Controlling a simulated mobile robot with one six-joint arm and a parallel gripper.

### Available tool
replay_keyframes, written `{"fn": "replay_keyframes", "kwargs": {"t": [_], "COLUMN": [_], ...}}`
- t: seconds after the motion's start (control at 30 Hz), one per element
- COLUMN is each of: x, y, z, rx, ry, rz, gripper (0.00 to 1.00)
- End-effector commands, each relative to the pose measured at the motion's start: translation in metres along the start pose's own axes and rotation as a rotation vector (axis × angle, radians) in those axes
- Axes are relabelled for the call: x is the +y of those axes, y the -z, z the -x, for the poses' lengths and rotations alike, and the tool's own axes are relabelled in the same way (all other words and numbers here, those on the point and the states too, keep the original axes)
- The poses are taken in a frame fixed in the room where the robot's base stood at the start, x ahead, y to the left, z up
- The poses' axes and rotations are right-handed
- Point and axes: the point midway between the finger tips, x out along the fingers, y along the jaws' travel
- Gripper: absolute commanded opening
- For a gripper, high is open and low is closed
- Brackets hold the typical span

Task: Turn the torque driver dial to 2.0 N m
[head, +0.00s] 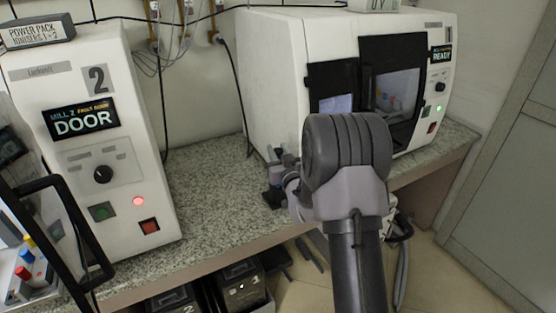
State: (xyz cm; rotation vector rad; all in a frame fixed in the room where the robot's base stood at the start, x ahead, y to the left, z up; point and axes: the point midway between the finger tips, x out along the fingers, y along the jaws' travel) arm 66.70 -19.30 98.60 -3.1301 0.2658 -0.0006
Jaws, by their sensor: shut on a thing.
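My gripper (277,172) shows only in part, at the left of my arm's big grey wrist joint, low over the speckled worktop. It is shut on a small dark thing (271,196) by the worktop's middle. The thing is too small and too covered to tell whether it is the torque driver or its dial. No dial scale or 2.0 mark can be read. My wrist and forearm hide much of the worktop to the right of the gripper.
A white machine with the DOOR display (84,122) stands at left, and a white machine with the READY display (441,54) stands behind my arm. The speckled worktop (205,160) between them is clear. Dark bins (241,284) sit below its front edge. Cables hang on the wall.

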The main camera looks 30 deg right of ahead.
Motion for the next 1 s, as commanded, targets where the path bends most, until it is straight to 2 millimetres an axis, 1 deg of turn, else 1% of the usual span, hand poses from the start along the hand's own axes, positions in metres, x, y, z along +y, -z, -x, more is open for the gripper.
{"fn": "replay_keyframes", "kwargs": {"t": [0.03, 0.7, 1.0], "x": [-0.0027, -0.0028, -0.0016], "y": [-0.0053, 0.0001, -0.0001], "z": [-0.0001, -0.0015, -0.0013], "rx": [0.001, 0.000, 0.000], "ry": [-0.038, -0.671, -0.913], "rz": [-0.002, 0.001, 0.001], "gripper": [0.00, 0.00, 0.00]}}
